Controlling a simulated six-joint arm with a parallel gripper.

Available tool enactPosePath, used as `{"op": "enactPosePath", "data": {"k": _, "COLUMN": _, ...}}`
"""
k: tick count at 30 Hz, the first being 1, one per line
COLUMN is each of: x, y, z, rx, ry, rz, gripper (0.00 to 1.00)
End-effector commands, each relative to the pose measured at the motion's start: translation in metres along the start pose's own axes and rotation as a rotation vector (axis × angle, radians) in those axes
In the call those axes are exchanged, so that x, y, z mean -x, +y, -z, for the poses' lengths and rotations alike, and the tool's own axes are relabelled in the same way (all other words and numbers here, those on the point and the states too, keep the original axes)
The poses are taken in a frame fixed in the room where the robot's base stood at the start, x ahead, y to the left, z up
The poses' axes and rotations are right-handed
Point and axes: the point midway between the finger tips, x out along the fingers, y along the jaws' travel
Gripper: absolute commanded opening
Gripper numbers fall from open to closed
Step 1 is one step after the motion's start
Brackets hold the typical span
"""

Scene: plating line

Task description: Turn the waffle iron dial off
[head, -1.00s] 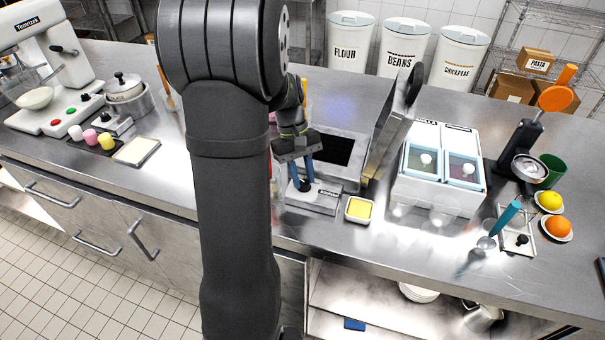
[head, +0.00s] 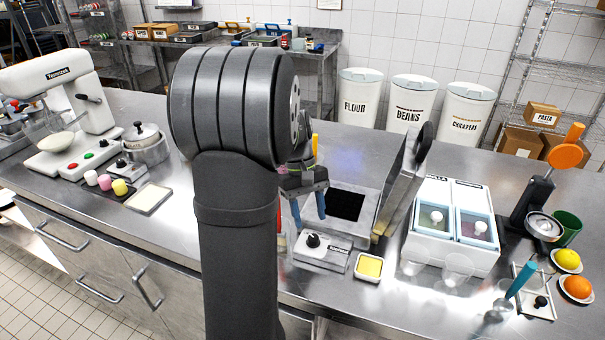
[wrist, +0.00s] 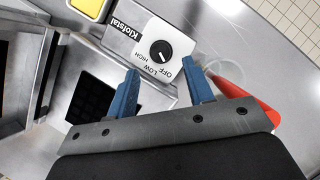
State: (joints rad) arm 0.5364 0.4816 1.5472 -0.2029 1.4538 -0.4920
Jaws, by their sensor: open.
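The waffle iron (head: 322,252) stands on the steel counter with its lid (head: 398,190) raised and its dark plate (head: 345,205) showing. Its black dial (head: 313,240) sits on the light front panel. In the wrist view the dial (wrist: 161,52) has OFF, LOW and HIGH printed beside it; its white mark is small, and I cannot tell for sure which word it meets. My gripper (head: 309,219) is open and empty, with blue fingers pointing down above the iron, apart from the dial. In the wrist view its fingertips (wrist: 160,67) appear on either side below the dial.
A yellow-filled square dish (head: 369,267) is just right of the panel. A red-handled object (wrist: 250,95) lies close beside the gripper in the wrist view. A white two-lidded bin (head: 450,225) and clear cups are further right.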

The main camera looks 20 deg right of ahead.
Motion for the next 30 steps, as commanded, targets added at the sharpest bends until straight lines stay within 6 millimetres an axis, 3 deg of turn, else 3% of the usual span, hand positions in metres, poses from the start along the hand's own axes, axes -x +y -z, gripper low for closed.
{"op": "enactPosePath", "data": {"k": 9, "x": 0.08, "y": 0.0, "z": 0.001, "rx": 0.001, "ry": 0.003, "rz": -0.002, "gripper": 0.47}}
{"op": "enactPosePath", "data": {"k": 15, "x": 0.113, "y": 0.0, "z": 0.001, "rx": 0.002, "ry": 0.001, "rz": -0.002, "gripper": 0.47}}
{"op": "enactPosePath", "data": {"k": 21, "x": 0.126, "y": -0.001, "z": 0.0, "rx": 0.002, "ry": -0.001, "rz": 0.0, "gripper": 0.47}}
{"op": "enactPosePath", "data": {"k": 30, "x": 0.127, "y": 0.0, "z": 0.0, "rx": 0.002, "ry": -0.002, "rz": 0.0, "gripper": 0.47}}
